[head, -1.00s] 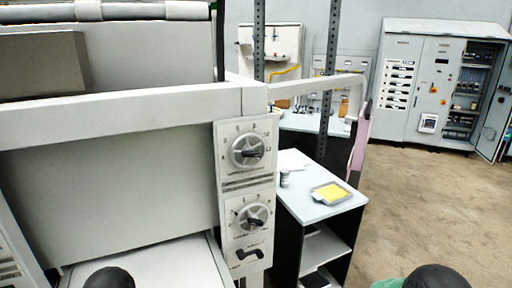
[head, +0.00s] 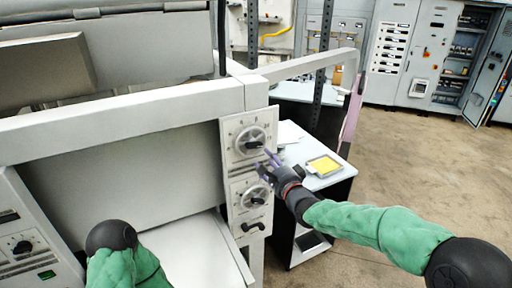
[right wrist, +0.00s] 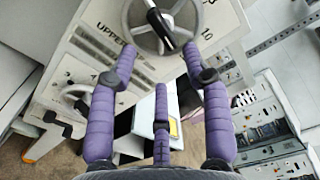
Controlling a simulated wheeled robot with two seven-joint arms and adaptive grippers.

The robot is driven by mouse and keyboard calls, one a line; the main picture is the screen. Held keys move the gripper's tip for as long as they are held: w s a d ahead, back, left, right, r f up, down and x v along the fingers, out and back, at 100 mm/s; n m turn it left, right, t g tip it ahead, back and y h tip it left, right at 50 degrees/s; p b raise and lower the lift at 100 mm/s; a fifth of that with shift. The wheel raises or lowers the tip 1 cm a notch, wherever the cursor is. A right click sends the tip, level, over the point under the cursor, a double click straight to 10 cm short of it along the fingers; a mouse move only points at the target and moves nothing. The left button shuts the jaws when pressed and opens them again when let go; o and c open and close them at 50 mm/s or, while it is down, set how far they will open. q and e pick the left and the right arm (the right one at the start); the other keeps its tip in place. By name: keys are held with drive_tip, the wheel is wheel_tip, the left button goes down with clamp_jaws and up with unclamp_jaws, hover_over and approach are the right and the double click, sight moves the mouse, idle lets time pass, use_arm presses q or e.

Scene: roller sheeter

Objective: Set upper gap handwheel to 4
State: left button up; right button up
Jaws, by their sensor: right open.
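The upper gap handwheel (head: 250,142) is a round grey wheel with a black grip, on a white dial plate on the machine's post. In the right wrist view the wheel (right wrist: 143,38) is at the top, cut off by the frame, near the printed word UPPER and the numbers 8 and 10. I cannot tell its setting. My right gripper (head: 267,162) is just below and right of the wheel. In the right wrist view its purple fingers (right wrist: 160,72) are spread and empty, pointing at the wheel, apparently not holding it. My left gripper is out of view; only part of my left arm shows.
A lower handwheel (head: 255,197) sits on the plate below, with a black handle (head: 252,227) under it. A side table (head: 322,183) with a yellow-topped tray (head: 324,166) stands behind my right arm. Open floor (head: 420,150) lies to the right.

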sight(251, 142)
drive_tip(key=p+x, duration=0.1)
drive_tip(key=x, duration=0.7)
drive_tip(key=shift+w, duration=0.2)
drive_tip(key=shift+a, duration=0.1)
clamp_jaws()
